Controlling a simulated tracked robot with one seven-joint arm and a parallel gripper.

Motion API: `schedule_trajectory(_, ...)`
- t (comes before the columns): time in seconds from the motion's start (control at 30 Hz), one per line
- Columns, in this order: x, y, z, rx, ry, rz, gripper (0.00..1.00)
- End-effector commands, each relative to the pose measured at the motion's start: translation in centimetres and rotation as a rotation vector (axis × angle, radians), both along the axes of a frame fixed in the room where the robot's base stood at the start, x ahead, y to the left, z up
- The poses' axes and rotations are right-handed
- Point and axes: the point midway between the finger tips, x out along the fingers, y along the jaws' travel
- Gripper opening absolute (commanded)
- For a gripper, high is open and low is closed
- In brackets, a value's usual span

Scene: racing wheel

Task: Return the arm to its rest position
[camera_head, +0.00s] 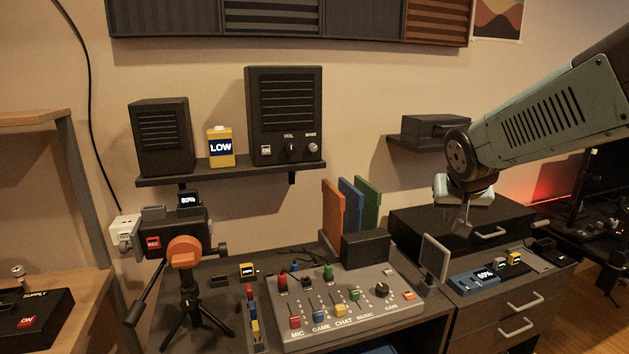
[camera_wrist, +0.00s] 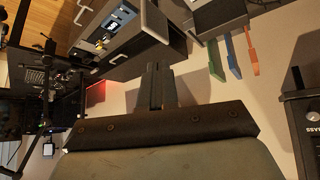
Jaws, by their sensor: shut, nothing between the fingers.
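My arm (camera_head: 550,110) reaches in from the upper right in the head view. My gripper (camera_head: 462,228) points down and hangs in front of the black drawer box, to the right of the mixer. In the wrist view my gripper (camera_wrist: 158,70) shows as two dark fingers pressed together, shut with nothing between them. No object is held.
The mixer (camera_head: 350,312) stands on the desk, with a grey upright panel (camera_head: 434,258) at its right. The black drawer box (camera_head: 405,222) and a blue device (camera_head: 473,282) are near my gripper. A wall shelf (camera_head: 400,140) sits behind my arm. A camera on a tripod (camera_head: 188,290) stands left.

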Motion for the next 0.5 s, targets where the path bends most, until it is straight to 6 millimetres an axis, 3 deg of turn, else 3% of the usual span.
schedule_trajectory(0.3,-9.3,2.2,2.1,0.026,0.095,0.11,0.0)
schedule_trajectory(0.5,-13.5,3.7,2.5,0.056,0.138,0.194,0.0)
